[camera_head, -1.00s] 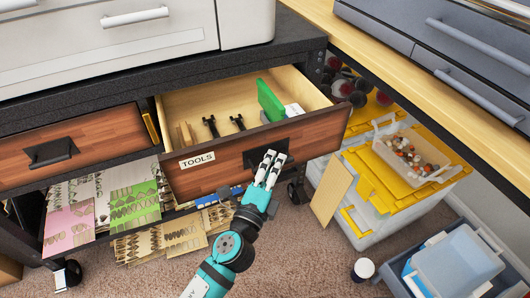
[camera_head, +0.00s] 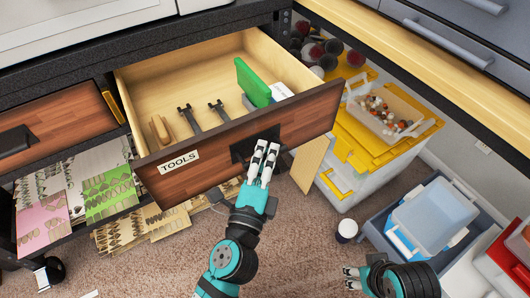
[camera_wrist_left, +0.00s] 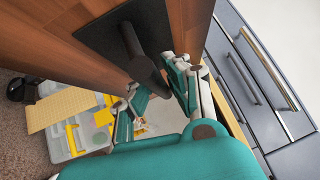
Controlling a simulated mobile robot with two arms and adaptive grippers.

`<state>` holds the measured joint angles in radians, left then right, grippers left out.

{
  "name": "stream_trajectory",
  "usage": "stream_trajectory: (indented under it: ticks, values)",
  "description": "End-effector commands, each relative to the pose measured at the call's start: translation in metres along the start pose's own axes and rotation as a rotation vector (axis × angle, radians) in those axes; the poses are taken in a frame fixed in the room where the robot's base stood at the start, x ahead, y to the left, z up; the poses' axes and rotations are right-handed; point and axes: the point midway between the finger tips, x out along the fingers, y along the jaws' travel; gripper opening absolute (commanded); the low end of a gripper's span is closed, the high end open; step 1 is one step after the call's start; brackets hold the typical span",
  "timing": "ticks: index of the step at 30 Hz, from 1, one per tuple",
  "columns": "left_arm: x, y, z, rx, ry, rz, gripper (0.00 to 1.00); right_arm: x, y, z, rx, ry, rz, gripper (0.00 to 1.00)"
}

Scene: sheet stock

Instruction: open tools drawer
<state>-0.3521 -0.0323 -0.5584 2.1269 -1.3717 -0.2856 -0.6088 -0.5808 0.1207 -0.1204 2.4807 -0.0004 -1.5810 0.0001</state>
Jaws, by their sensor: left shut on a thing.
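The tools drawer (camera_head: 200,168) has a brown wood front with a white TOOLS label, and it stands well out from the black bench. Inside lie two black tools, wooden pieces, a green item (camera_head: 252,84) and a white item. My left gripper (camera_head: 262,158) is at the black handle (camera_head: 240,149) on the drawer front.
A second wood drawer (camera_head: 60,130) is at the left, above shelves of patterned sheets (camera_head: 108,190). A clear bin with yellow lids (camera_head: 365,150) stands right of the drawer. Blue bins (camera_head: 430,220) and a small cup (camera_head: 346,230) are on the carpet. Carpet in front is partly free.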

Motion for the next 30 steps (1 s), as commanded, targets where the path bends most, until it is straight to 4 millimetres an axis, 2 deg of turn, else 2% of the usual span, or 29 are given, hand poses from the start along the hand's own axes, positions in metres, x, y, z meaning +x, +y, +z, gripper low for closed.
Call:
stream_trajectory:
  ticks: [1, 6, 17, 23, 30]
  values:
    - [-0.001, 0.007, 0.001, 0.007, -0.003, 0.015, 0.16, 0.001, 0.000, 0.000, 0.000, 0.000, 0.000, 0.40]
    - [-0.001, 0.005, 0.001, 0.005, -0.002, 0.011, 0.38, 0.001, 0.000, 0.000, 0.000, 0.000, 0.000, 0.40]
    - [-0.004, 0.003, 0.000, 0.001, -0.002, 0.005, 0.38, 0.000, 0.000, -0.001, 0.002, 0.003, -0.001, 0.40]
    - [-0.030, 0.003, 0.000, 0.004, 0.000, 0.009, 0.38, 0.000, 0.000, -0.001, 0.001, 0.002, -0.001, 0.40]
    - [-0.074, 0.003, 0.000, 0.009, 0.006, 0.007, 0.38, 0.000, 0.000, -0.001, 0.001, 0.001, 0.000, 0.40]
